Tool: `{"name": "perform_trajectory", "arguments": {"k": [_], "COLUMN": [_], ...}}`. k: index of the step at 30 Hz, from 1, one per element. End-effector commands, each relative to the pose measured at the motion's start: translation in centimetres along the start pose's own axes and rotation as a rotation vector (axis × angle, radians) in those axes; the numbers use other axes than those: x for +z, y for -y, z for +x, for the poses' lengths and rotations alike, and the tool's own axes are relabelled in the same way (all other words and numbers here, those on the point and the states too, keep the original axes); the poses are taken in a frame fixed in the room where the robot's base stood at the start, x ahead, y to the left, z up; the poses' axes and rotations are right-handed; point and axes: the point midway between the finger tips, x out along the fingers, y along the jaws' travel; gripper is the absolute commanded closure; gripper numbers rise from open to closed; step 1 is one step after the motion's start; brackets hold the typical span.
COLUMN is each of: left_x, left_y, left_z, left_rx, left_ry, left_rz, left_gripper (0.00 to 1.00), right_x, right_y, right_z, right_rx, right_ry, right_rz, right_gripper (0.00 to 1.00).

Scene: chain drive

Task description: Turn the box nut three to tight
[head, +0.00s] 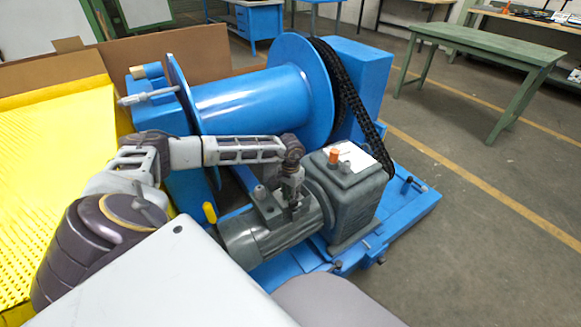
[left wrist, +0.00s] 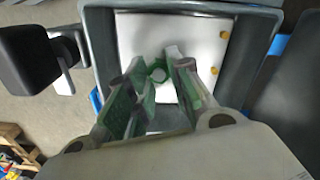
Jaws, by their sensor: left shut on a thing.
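In the left wrist view an open grey box (left wrist: 107,60) has a white plate (left wrist: 200,30) on its inside. Two small yellow nuts (left wrist: 224,35) show at the right of the plate. A green hex nut (left wrist: 158,74) stands between the fingertips of my left gripper (left wrist: 160,82), which is shut on it. The fingers hide part of the nut and plate, so its turn cannot be read. In the head view my left gripper (head: 292,200) points down at the top of the grey motor (head: 265,225). My right gripper is not in view.
The blue winch drum (head: 260,95) and black chain (head: 355,95) stand behind the motor. A grey gearbox (head: 355,195) with an orange cap (head: 334,154) is close to the right of my gripper. Yellow grating (head: 45,150) lies left. A green table (head: 485,45) stands back right.

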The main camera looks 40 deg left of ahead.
Motion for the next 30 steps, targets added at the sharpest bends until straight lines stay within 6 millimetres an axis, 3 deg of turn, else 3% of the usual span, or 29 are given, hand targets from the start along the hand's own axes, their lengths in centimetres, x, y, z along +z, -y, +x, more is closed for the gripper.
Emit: {"name": "perform_trajectory", "arguments": {"k": [10, 26, 27, 30], "left_x": [-0.27, -0.32, -0.32, -0.27], "left_y": [0.15, 0.14, 0.14, 0.12], "left_z": [-0.35, -0.42, -0.42, -0.36], "left_rx": [-0.003, -0.003, -0.003, -0.003], "left_ry": [-0.007, -0.008, -0.008, -0.007], "left_rz": [0.152, 0.180, 0.180, 0.180], "left_gripper": [1.00, 1.00, 0.76, 0.64], "right_x": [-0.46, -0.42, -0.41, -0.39], "right_y": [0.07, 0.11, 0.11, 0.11], "right_z": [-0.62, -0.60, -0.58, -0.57], "right_rx": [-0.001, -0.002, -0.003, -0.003], "right_ry": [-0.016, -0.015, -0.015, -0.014], "right_rz": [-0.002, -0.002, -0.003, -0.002], "right_gripper": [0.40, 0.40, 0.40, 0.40]}}
